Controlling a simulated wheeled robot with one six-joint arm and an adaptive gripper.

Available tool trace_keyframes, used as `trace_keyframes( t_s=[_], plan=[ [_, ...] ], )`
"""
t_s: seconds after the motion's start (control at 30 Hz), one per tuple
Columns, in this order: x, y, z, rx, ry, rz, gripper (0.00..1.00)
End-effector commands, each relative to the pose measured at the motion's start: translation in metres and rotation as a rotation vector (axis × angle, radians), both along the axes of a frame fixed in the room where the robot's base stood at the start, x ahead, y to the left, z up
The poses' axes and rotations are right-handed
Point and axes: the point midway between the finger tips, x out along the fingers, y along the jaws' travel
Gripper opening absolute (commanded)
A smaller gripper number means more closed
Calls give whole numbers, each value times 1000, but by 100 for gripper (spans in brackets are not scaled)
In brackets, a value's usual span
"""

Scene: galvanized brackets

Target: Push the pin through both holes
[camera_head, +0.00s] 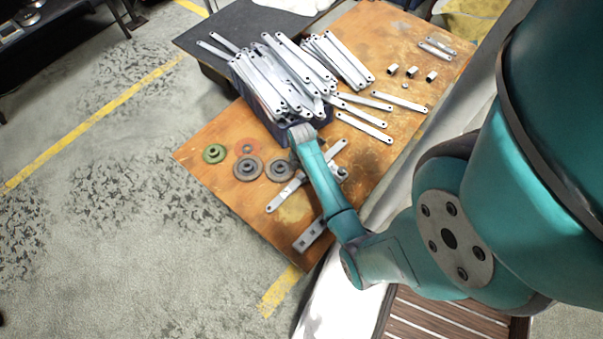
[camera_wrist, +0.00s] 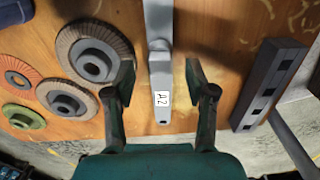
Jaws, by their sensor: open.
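A galvanized bracket (camera_wrist: 161,75) with a white label reading "A2" lies between the fingers of my gripper (camera_wrist: 160,80) in the wrist view. The fingers are open, one on each side of it, with visible gaps. A small rounded bump (camera_wrist: 159,45) shows on the bracket beyond the fingertips; I cannot tell whether it is the pin. In the head view, bracket bars (camera_head: 283,196) lie on the wooden table (camera_head: 240,208), partly hidden by my arm.
A grey block with square openings (camera_wrist: 270,84) lies right of my gripper. Grinding discs (camera_wrist: 94,55) lie to the left. A dark bin (camera_head: 262,119) piled with brackets stands behind. Loose brackets (camera_head: 365,127) and small square metal pieces (camera_head: 412,71) lie farther right.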

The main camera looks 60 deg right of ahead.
Motion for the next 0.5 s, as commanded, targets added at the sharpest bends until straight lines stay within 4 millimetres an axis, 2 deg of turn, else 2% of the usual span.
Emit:
trace_keyframes(
  t_s=[0.3,0.5],
  plan=[
    [1,0,63,-2,-2,0,56],
    [0,0,91,-1,-1,0,56]
  ],
)
